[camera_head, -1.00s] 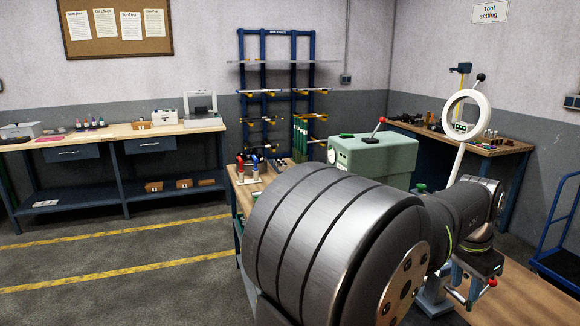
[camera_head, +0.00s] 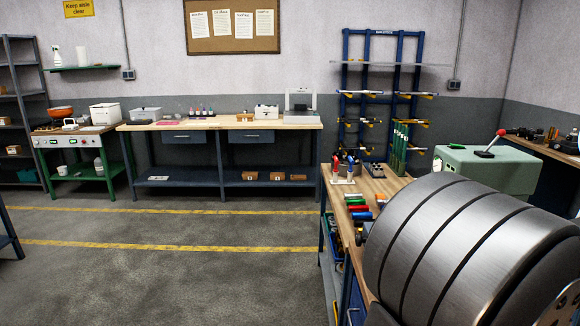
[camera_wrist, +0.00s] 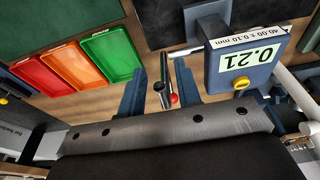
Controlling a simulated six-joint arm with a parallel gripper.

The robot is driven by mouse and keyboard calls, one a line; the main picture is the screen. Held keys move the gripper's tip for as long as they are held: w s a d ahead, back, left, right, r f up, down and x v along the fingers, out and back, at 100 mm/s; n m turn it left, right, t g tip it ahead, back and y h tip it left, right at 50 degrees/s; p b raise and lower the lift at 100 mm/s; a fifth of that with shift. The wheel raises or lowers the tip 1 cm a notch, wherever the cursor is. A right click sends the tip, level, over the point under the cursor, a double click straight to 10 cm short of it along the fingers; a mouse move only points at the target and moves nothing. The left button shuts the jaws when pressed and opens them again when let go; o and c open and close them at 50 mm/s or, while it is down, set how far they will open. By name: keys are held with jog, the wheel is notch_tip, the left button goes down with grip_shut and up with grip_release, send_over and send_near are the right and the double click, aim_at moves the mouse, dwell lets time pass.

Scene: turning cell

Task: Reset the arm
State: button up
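My gripper (camera_wrist: 158,78) shows in the wrist view, its two dark blue fingers spread apart. A metal pin (camera_wrist: 161,92) and a red ball (camera_wrist: 174,99) show between the fingers. They look apart from both fingers, and I cannot tell their height below. The thick grey and black links of my own arm fill the lower right of the head view. My gripper is out of the head view.
A gauge (camera_wrist: 244,57) reading 0.21 is close right of the fingers. Red (camera_wrist: 43,74), orange (camera_wrist: 74,67) and green (camera_wrist: 113,55) trays lie at left. A long workbench (camera_head: 222,124) and blue bar rack (camera_head: 382,85) stand behind open floor (camera_head: 180,222).

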jog(key=shift+f, duration=0.1)
jog(key=d, duration=0.2)
jog(key=d+f, duration=0.1)
jog(key=d, duration=0.1)
jog(key=d+f, duration=0.1)
jog(key=d, duration=0.1)
jog(key=shift+d, duration=0.3)
notch_tip(320, 180, up, 8)
jog(key=shift+d+f, duration=0.2)
jog(key=shift+f, duration=0.05)
